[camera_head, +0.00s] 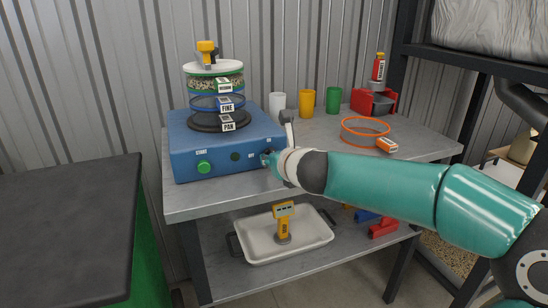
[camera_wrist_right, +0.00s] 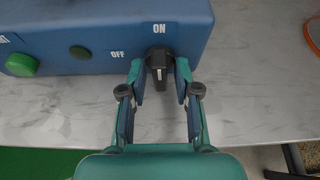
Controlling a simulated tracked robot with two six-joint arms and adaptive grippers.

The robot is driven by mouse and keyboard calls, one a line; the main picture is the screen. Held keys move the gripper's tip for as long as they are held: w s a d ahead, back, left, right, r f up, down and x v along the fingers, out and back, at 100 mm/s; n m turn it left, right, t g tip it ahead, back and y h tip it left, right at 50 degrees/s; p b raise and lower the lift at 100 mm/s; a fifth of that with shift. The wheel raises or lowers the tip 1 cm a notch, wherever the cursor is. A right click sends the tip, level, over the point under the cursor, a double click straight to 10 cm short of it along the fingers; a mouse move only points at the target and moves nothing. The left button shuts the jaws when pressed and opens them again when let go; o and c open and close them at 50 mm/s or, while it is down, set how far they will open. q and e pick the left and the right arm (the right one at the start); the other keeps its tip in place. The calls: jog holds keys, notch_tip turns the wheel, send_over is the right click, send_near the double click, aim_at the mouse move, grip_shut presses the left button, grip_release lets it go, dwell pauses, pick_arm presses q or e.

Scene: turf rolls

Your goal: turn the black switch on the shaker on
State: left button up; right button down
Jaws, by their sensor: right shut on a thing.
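The blue shaker (camera_head: 215,145) stands on the grey table, with a stack of sieves on its top. Its black switch (camera_wrist_right: 158,62) shows on the front face in the right wrist view, under the label ON and to the right of the label OFF. A short white mark shows on the switch; I cannot surely tell which label it points at. My right gripper (camera_wrist_right: 160,70) has its fingers on either side of the switch and is shut on it. In the head view the right gripper (camera_head: 268,159) covers the switch. My left gripper is out of view.
A green button (camera_head: 204,168) and a dark green button (camera_head: 235,156) sit left of the switch. An orange ring (camera_head: 345,135) lies on the table to the right. White, yellow and green mugs (camera_head: 333,100) stand behind. A white tray (camera_head: 262,250) is on the lower shelf.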

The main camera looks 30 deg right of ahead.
jog(key=shift+f, duration=0.35)
jog(key=c, duration=1.2)
grip_release()
jog(key=shift+o, duration=0.2)
jog(key=shift+w, duration=0.1)
jog(key=shift+r, duration=0.15)
jog(key=shift+s+r, duration=0.15)
jog(key=shift+s, duration=0.15)
jog(key=v, duration=1.1)
jog(key=shift+s, duration=0.15)
